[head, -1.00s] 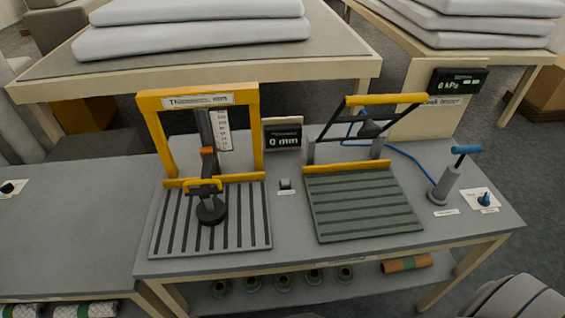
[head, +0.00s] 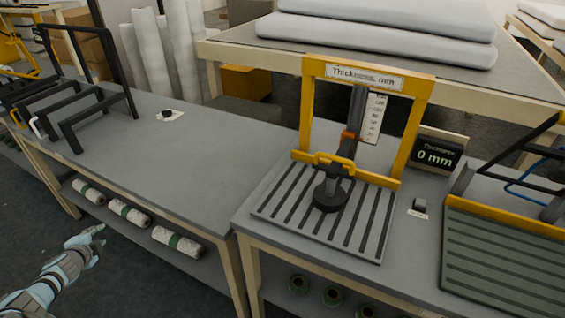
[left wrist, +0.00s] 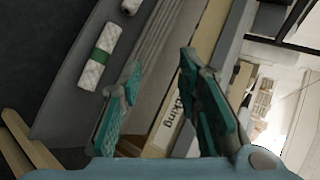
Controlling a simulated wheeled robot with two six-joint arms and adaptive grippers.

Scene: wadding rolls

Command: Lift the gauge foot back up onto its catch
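The thickness gauge has a yellow frame (head: 415,120) standing on a grey slatted base (head: 275,204). Its round black foot (head: 330,196) is down at the base, below a yellow handle (head: 328,160). An orange piece (head: 348,140), which may be the catch, sits on the post above the handle. The gauge display (head: 436,158) reads 0 mm. My left gripper (head: 90,236) is at the lower left in the head view, in front of the table and well away from the gauge. In the left wrist view its fingers (left wrist: 160,95) are apart with nothing between them. My right gripper is out of view.
A second tester with a green slatted bed (head: 500,258) stands right of the gauge. Black racks (head: 75,105) stand at the far left. The grey tabletop (head: 200,165) between is mostly clear. Wrapped rolls (head: 130,212) lie on the lower shelf.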

